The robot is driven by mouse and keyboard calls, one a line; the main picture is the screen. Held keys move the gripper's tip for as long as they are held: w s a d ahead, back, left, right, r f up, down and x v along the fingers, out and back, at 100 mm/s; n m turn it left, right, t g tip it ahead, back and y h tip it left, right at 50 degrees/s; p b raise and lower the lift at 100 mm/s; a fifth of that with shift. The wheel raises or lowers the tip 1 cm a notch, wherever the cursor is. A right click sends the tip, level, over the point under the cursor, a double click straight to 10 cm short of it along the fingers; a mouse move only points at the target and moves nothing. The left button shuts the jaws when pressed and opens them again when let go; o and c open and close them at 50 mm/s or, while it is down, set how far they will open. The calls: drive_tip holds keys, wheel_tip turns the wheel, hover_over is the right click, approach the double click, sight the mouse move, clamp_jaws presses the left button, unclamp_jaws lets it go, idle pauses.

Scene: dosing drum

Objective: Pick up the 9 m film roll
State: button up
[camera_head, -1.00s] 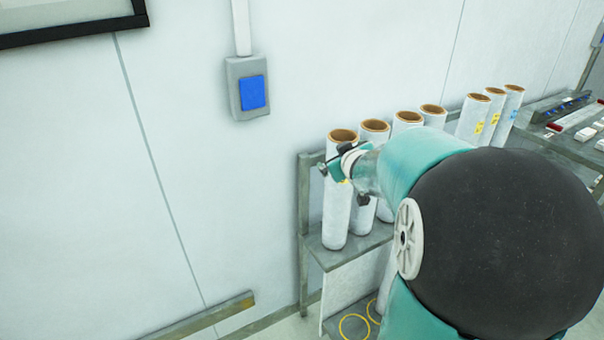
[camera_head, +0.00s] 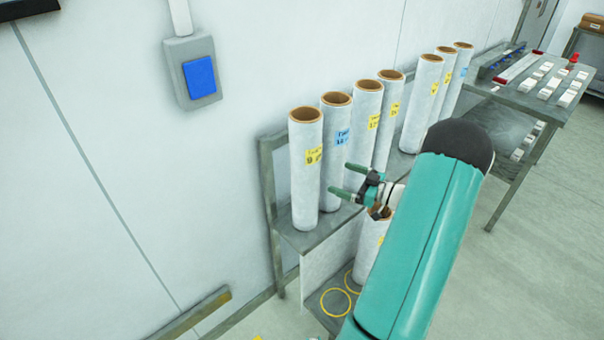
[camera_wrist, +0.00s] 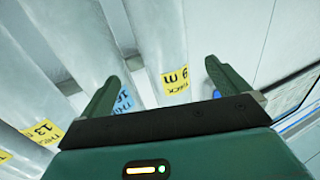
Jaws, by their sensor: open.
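The 9 m film roll (camera_head: 305,175) is a tall white tube with a brown core and a yellow label. It stands upright at the left end of the grey shelf (camera_head: 312,238). In the wrist view its yellow "9 m" label (camera_wrist: 175,82) shows between my fingers, beyond their tips. My gripper (camera_head: 341,181) has green fingers and is open and empty. It points left toward the rolls, in front of and to the right of the 9 m roll, apart from it by the look of the head view. It also shows in the wrist view (camera_wrist: 160,75).
A blue-labelled roll (camera_head: 335,135) stands close beside the 9 m roll. Several more rolls continue rightward, including a 13 m one (camera_wrist: 45,132). A roll (camera_head: 370,245) and yellow rings (camera_head: 336,301) are on the lower shelf. A table (camera_head: 540,95) with small white items stands at the right.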

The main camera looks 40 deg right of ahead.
sight(319, 170)
drive_tip(key=x, duration=0.7)
drive_tip(key=shift+a, duration=0.25)
drive_tip(key=x, duration=0.6)
drive_tip(key=shift+w, duration=0.2)
drive_tip(key=shift+c, duration=0.4)
drive_tip(key=c, duration=1.5)
